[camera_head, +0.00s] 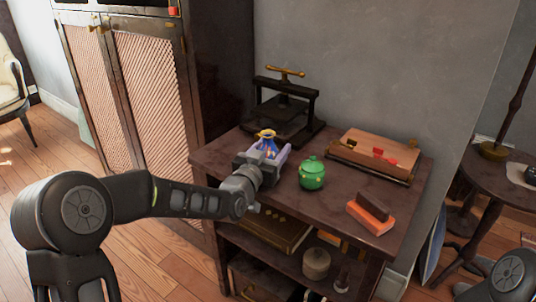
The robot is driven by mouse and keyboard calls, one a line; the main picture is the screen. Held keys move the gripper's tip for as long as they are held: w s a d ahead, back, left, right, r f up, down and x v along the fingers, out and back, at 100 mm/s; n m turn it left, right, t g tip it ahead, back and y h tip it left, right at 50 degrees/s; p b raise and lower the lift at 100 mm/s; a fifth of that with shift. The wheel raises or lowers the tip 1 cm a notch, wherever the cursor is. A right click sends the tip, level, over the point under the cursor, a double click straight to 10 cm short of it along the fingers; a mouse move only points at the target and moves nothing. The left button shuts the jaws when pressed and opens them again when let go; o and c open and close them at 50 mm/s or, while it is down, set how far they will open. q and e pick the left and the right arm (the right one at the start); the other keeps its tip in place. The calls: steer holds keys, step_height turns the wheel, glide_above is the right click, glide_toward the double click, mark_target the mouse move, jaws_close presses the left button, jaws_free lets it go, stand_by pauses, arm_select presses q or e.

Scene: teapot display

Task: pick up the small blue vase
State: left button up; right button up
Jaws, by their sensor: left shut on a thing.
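The small blue vase (267,143), with a yellow rim and yellow markings, is at the left part of the dark tabletop (330,206). My left gripper (265,154) reaches in from the left and is shut on the vase. The fingers hide its lower part, so I cannot tell whether it touches the table. My right gripper is not in view; only a part of my right arm shows at the lower right corner.
A green lidded pot (312,173) stands just right of my left gripper. A black press (285,108) with a brass handle stands behind. A wooden box (373,151) and an orange block (370,218) are to the right. Bare tabletop lies in front.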

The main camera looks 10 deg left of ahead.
arm_select(q)
steer(key=c, duration=0.6)
steer(key=shift+r, duration=0.1)
step_height(320, 180, up, 10)
steer(key=shift+f+p, duration=0.1)
steer(key=shift+p, duration=0.95)
